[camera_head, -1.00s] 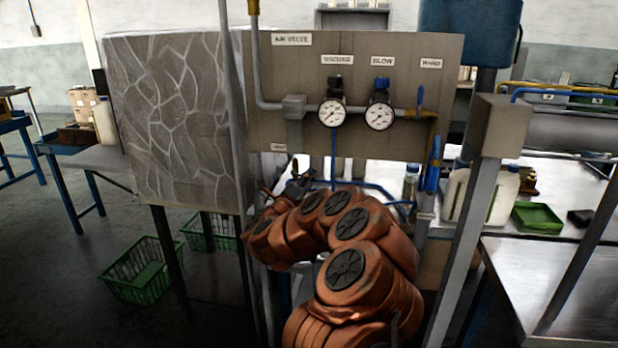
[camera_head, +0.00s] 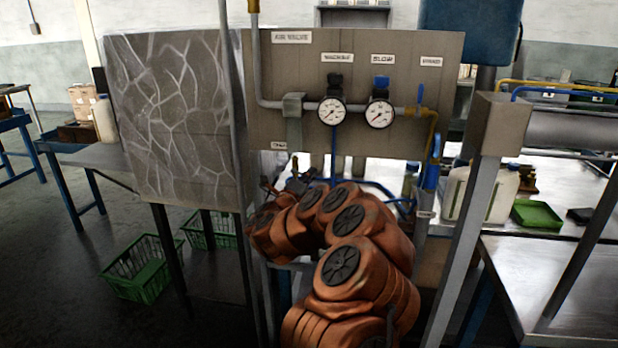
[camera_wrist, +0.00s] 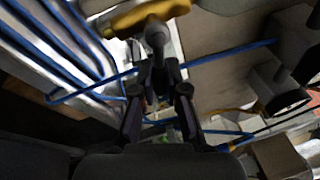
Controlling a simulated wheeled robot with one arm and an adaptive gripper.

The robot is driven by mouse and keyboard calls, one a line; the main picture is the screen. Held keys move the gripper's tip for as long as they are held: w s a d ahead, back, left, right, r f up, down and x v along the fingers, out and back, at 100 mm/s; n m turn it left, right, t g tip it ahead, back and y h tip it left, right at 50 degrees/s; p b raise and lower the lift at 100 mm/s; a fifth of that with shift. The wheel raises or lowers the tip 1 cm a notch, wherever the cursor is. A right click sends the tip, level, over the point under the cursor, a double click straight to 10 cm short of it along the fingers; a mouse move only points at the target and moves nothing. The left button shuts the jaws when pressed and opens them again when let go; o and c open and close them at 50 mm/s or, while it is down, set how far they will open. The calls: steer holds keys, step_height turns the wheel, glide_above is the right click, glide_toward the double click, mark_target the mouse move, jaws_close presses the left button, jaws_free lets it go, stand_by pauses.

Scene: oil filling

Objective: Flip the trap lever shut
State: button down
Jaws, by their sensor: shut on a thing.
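My gripper (camera_wrist: 160,84) shows in the wrist view with its two dark fingers closed in on a grey stem, which looks like the trap lever (camera_wrist: 156,40). The lever runs up from between the fingertips to a yellow fitting (camera_wrist: 146,15) at the top. In the head view my gripper (camera_head: 297,184) is small and dark, below the panel, beyond my orange arm. There the lever cannot be told apart from the gripper. A small label (camera_head: 279,146) sits on the panel just above, too blurred to read surely.
The valve panel (camera_head: 385,60) carries two gauges, (camera_head: 332,111) and (camera_head: 379,114), and a blue handle (camera_head: 420,95). Blue tubes (camera_wrist: 235,50) pass close to my gripper. A stone-patterned board (camera_head: 170,120) stands left, a grey post (camera_head: 470,215) right. Green baskets (camera_head: 140,272) lie on the floor.

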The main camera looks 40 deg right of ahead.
steer(key=shift+d+r+n+b, duration=0.1)
steer(key=shift+n+b, duration=0.7)
steer(key=shift+b, duration=0.35)
steer(key=shift+r+n+t+b, duration=0.6)
steer(key=shift+r+n+b, duration=0.1)
steer(key=shift+n, duration=0.4)
steer(key=c, duration=1.2)
jaws_free()
steer(key=shift+h, duration=0.3)
steer(key=v, duration=1.2)
steer(key=shift+s, duration=0.1)
